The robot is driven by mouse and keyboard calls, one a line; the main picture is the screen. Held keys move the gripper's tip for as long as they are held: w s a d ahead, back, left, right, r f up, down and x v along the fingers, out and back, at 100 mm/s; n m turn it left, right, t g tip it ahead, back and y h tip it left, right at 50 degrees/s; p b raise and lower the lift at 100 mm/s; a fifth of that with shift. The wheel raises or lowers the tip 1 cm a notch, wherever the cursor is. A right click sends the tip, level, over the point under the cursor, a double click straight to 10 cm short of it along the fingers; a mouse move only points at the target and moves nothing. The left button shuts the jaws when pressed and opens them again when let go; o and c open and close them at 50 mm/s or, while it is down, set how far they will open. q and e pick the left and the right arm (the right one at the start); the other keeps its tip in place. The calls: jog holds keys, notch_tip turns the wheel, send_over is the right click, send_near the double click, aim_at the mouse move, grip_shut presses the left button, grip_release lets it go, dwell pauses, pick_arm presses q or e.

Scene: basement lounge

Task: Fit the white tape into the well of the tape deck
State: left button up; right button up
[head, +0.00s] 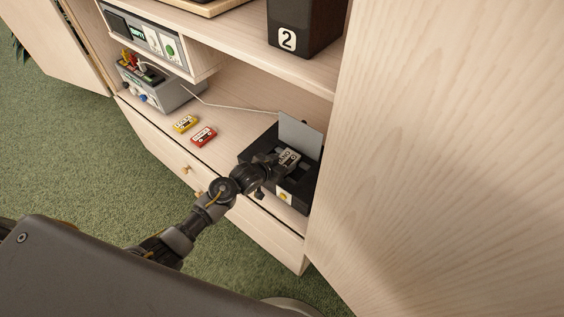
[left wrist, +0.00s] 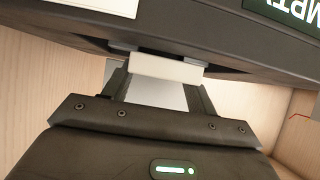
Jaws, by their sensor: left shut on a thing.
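The black tape deck (head: 311,172) stands on the shelf at the right, with its grey lid (head: 301,134) raised. My left gripper (head: 280,164) is over the deck and shut on the white tape (head: 289,158), which shows a dark label in the head view. In the left wrist view the pale edge of the white tape (left wrist: 166,68) shows between the fingers, close to the dark deck body (left wrist: 215,35). The well is mostly hidden, so I cannot tell whether the tape is inside it or just above. My right gripper is not in view.
A yellow tape (head: 186,123) and a red tape (head: 204,136) lie on the shelf left of the deck. A grey box (head: 165,97) with cables stands farther left. A tall wooden panel (head: 440,150) closes off the right. A black speaker (head: 303,25) stands on the upper shelf.

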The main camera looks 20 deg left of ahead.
pick_arm(q)
jog(key=shift+f, duration=0.1)
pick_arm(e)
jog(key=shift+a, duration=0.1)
pick_arm(q)
jog(key=shift+f+b, duration=0.45)
jog(key=shift+f, duration=0.25)
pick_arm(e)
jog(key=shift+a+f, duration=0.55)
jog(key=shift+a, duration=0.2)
pick_arm(q)
jog(key=shift+f, duration=0.1)
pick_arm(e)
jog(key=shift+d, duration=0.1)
